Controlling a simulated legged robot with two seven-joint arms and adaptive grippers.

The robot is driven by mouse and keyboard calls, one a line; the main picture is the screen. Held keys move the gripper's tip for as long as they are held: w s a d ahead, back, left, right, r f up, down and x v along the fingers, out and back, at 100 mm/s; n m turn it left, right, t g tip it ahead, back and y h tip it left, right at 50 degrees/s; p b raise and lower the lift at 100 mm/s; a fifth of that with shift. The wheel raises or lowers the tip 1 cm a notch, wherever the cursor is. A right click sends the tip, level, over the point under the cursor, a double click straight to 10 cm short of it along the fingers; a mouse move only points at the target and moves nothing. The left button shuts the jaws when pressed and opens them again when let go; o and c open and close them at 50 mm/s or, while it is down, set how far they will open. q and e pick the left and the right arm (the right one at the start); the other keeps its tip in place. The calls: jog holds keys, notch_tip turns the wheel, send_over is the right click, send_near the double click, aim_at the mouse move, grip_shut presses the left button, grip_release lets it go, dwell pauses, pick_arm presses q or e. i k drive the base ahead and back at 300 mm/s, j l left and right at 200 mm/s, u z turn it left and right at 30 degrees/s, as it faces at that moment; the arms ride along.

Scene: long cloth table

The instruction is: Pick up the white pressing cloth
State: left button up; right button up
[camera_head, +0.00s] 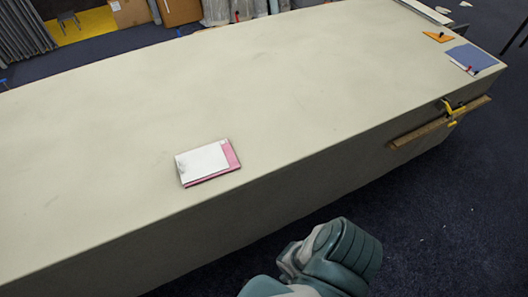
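A flat white rectangle (202,161), which looks like the white pressing cloth, lies near the front edge of the long table, left of the picture's middle. It rests on a pink flat piece (230,155) that shows along its right and lower sides. A small dark mark is at its left edge. A green-grey link of my arm shows at the bottom, beyond the table's front edge and below the cloth. No gripper fingers are visible, so I cannot see either gripper.
The long beige table (300,80) is bare around the cloth. At its far right lie a blue sheet (472,57) and an orange piece (438,37). A wooden bar (425,130) with a yellow clamp (453,113) is on the front side. Boxes (130,12) stand behind.

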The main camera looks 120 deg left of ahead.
aim_at(200, 163)
jog(key=u, duration=4.8)
jog(key=j+z, duration=0.55)
jog(key=j, duration=0.25)
jog(key=k, duration=0.05)
